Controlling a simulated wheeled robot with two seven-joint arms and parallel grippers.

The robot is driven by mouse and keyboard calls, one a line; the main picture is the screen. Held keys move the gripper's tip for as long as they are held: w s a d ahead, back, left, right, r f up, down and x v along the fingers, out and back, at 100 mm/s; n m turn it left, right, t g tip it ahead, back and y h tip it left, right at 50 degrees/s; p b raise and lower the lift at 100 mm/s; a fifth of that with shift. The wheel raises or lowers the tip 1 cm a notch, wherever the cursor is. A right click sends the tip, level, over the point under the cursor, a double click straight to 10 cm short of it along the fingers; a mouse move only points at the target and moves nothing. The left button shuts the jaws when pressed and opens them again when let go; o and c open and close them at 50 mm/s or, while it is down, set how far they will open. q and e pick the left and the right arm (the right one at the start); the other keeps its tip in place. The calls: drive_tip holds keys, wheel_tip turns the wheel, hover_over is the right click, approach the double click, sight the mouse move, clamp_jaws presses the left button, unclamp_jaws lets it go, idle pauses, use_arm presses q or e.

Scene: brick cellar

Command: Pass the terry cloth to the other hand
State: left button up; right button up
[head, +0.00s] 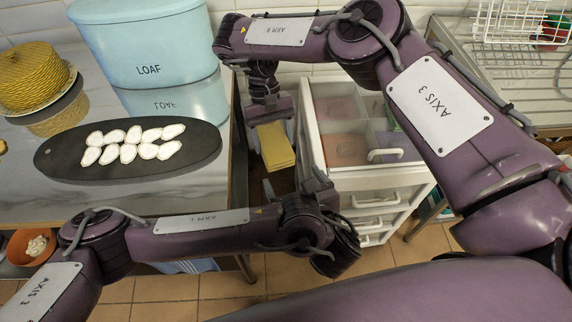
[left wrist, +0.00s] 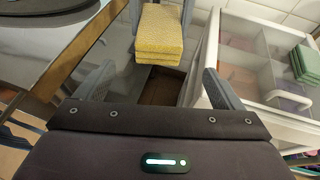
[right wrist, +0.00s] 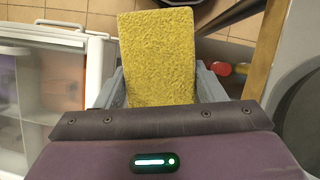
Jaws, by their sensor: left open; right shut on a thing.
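The yellow terry cloth (head: 276,146) is a folded, textured pad. My right gripper (head: 270,118) is shut on it and holds it in the air in the gap between the counter and the white drawer unit. In the right wrist view the cloth (right wrist: 158,58) fills the space between the fingers. My left gripper (head: 312,184) is below and to the right of the cloth in the head view, open and empty. In the left wrist view the cloth (left wrist: 160,35) is ahead of the open fingers, near the top of the picture, apart from them.
A white drawer unit (head: 375,185) with an open compartmented top drawer stands right of the grippers. A wire rack (head: 525,75) is farther right.

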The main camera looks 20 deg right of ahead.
sight(283, 162)
use_arm(q)
drive_tip(key=x, duration=0.8)
drive_tip(key=shift+w+f, duration=0.1)
drive_tip(key=shift+w, duration=0.1)
drive_tip(key=c, duration=0.8)
drive_tip(key=shift+c, duration=0.8)
use_arm(e)
drive_tip(key=o, duration=1)
drive_tip(key=shift+c, duration=0.2)
